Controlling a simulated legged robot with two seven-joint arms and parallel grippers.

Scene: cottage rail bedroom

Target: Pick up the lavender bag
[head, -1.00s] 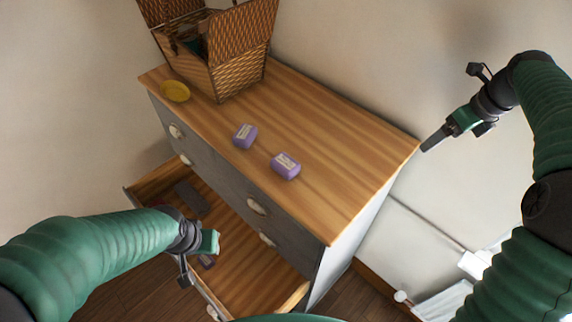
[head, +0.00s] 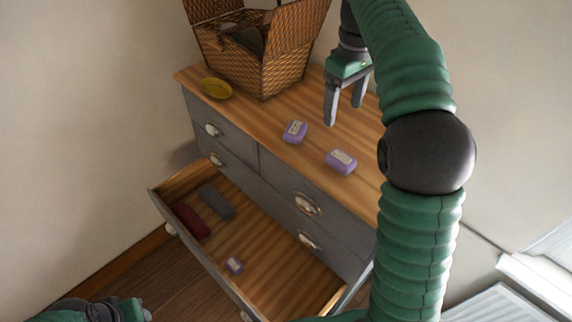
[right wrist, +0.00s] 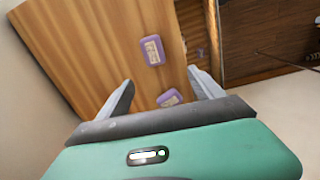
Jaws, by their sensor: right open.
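Two small lavender bags with pale labels lie on the dresser top: the left lavender bag (head: 294,132) and the right lavender bag (head: 341,161). A third lavender bag (head: 234,265) lies in the open drawer. My right gripper (head: 344,113) is open and empty, pointing down above the dresser top, behind the two bags. In the right wrist view, one lavender bag (right wrist: 152,50) lies beyond the fingers and another lavender bag (right wrist: 168,98) shows between them, partly hidden by the gripper body. My left gripper (head: 132,311) is at the bottom left, its fingers unclear.
A wicker basket (head: 252,62) with raised lids and a yellow dish (head: 216,88) stand at the dresser's far end. The open drawer (head: 268,250) also holds a dark red roll (head: 191,221) and a grey roll (head: 217,201). Walls stand behind.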

